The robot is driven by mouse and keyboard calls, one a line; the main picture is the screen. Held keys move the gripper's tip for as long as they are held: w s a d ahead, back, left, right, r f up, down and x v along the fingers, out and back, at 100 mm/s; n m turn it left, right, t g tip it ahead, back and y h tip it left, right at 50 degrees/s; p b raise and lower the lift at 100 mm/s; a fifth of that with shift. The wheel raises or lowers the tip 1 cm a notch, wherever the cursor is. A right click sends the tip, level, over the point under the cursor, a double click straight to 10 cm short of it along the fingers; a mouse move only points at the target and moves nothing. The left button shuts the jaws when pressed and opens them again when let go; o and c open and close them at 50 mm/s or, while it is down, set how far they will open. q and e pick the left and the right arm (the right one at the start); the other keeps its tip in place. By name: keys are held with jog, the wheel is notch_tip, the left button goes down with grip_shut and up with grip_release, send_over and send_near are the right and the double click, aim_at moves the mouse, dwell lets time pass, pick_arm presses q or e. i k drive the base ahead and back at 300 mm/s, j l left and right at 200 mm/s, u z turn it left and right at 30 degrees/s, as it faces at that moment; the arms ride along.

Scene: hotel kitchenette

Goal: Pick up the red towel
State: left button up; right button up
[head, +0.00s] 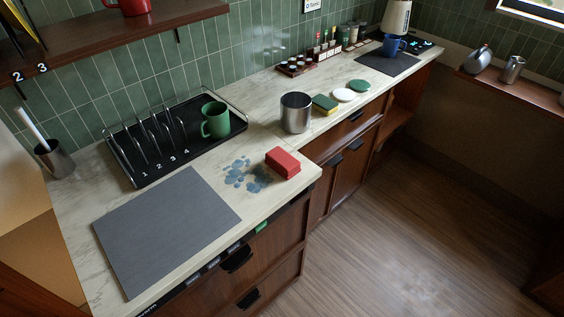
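The red towel (282,162) looks like a small folded red block. It lies on the light stone counter near its front edge, at the corner where the counter steps back. It touches or adjoins a blue spill (246,175) on its left. Neither of my grippers shows in the head view, so nothing is seen holding the towel.
A grey mat (165,230) lies front left. Behind it a black rack (180,162) holds a green mug (216,120). A steel canister (296,112), a sponge (325,104) and round discs (344,95) stand behind the towel. Floor (420,220) is clear at right.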

aim_at(280, 160)
jog(key=l+u, duration=0.1)
jog(key=u, duration=0.7)
jog(key=i+l+u, duration=0.15)
jog(key=l+u, duration=0.25)
jog(key=l, duration=0.15)
jog(key=l+u, duration=0.4)
jog(key=l, duration=0.2)
jog(key=l+u, duration=0.4)
jog(key=l, duration=0.2)
